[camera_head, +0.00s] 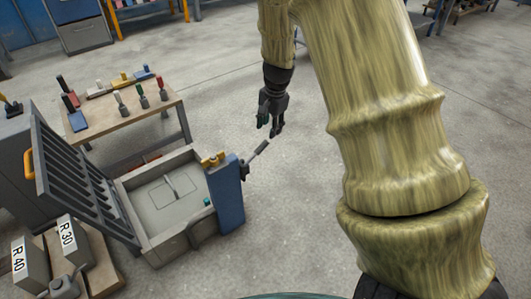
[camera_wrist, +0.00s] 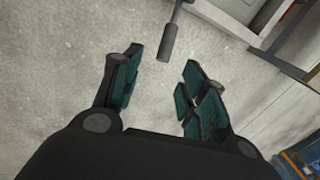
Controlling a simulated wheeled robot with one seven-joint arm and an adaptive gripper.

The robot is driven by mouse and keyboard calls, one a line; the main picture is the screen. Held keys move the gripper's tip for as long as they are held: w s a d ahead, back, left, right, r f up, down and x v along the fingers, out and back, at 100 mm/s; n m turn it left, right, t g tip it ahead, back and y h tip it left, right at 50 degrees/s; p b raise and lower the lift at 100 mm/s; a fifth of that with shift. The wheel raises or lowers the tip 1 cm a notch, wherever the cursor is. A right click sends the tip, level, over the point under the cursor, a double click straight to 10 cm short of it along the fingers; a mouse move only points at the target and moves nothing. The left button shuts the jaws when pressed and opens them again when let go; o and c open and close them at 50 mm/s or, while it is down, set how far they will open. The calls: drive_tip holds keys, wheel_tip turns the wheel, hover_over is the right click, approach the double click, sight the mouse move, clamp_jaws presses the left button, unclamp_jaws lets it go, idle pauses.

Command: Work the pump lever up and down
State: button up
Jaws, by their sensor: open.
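The pump lever (camera_head: 257,152) is a short dark grey bar sticking up and to the right from the side of the blue pump housing (camera_head: 227,194). In the wrist view the lever's cylindrical grip (camera_wrist: 168,43) lies ahead of the gap between my fingertips, apart from both. My gripper (camera_head: 270,130) hangs above and a little right of the lever in the head view. Its green-padded fingers (camera_wrist: 163,66) are spread, with nothing between them. The lever's lower pivot is partly hidden in the head view.
The open mould box (camera_head: 150,250) with its raised ribbed lid (camera_head: 75,180) stands left of the pump. A wooden table (camera_head: 95,135) with several coloured-handled tools is behind it. Blocks marked R 40 (camera_head: 30,262) and R 30 (camera_head: 72,240) sit front left. Floor right of the lever is clear.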

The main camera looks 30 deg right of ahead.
sight(266, 141)
drive_tip(key=f+b, duration=0.2)
drive_tip(key=f, duration=0.1)
drive_tip(key=w+f+b, duration=0.1)
drive_tip(key=f, duration=0.2)
drive_tip(key=w+f+b, duration=0.1)
drive_tip(key=f+b, duration=0.1)
drive_tip(key=f, duration=0.2)
drive_tip(key=shift+w+a+f+b, duration=0.1)
drive_tip(key=shift+w+b, duration=0.05)
drive_tip(key=shift+b, duration=0.15)
clamp_jaws()
